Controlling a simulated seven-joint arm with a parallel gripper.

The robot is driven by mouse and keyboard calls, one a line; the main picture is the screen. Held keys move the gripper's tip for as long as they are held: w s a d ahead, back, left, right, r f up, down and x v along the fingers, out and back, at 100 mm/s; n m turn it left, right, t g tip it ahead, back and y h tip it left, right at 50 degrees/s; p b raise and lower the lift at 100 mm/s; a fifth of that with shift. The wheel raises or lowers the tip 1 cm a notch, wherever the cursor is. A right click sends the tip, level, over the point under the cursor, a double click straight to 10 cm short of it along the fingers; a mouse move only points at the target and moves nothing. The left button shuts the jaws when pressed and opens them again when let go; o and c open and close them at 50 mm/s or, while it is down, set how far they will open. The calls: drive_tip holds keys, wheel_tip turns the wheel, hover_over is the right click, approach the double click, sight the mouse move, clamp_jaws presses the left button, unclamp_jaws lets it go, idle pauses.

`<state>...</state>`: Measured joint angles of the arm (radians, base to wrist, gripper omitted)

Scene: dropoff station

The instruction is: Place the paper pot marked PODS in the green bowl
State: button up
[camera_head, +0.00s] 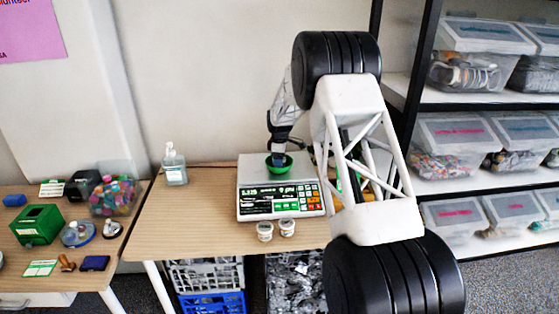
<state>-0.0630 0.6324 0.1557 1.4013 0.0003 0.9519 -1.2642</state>
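The green bowl (285,171) sits on the top plate of a white scale on the wooden table. Two small white paper pots stand on the table just in front of the scale, a left pot (265,231) and a right pot (287,228), close side by side. Their markings are too small to read, so I cannot tell which says PODS. My gripper (279,156) points down at the bowl, its tip overlapping the bowl's upper part in this view. I cannot make out its fingers or anything between them.
The scale (252,208) has a keypad at its front. A sanitizer bottle (174,165) stands left of it. A left table holds a green box (38,225) and a tub of colourful items (115,196). Shelves with clear bins (452,145) stand right.

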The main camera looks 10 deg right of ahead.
wheel_tip(320, 180, up, 12)
drive_tip(key=shift+r, duration=0.15)
idle(0.7)
idle(0.6)
drive_tip(key=s+d+r+m, duration=0.25)
drive_tip(key=s+r, duration=0.35)
drive_tip(key=s, duration=0.5)
drive_tip(key=s+d+r+m+t, duration=0.1)
drive_tip(key=s+r+m, duration=0.35)
drive_tip(key=s, duration=0.75)
drive_tip(key=s+d+r+m, duration=0.1)
drive_tip(key=s+r, duration=0.6)
drive_tip(key=s, duration=0.4)
drive_tip(key=s+d+f+m, duration=0.1)
drive_tip(key=s+f+m, duration=0.2)
drive_tip(key=s, duration=1.5)
drive_tip(key=s+d+f+m+t, duration=0.1)
drive_tip(key=s+f+m, duration=0.2)
drive_tip(key=s, duration=1.6)
drive_tip(key=shift+s+d+m+t, duration=0.2)
drive_tip(key=shift+m+t, duration=0.1)
drive_tip(key=shift+m, duration=0.4)
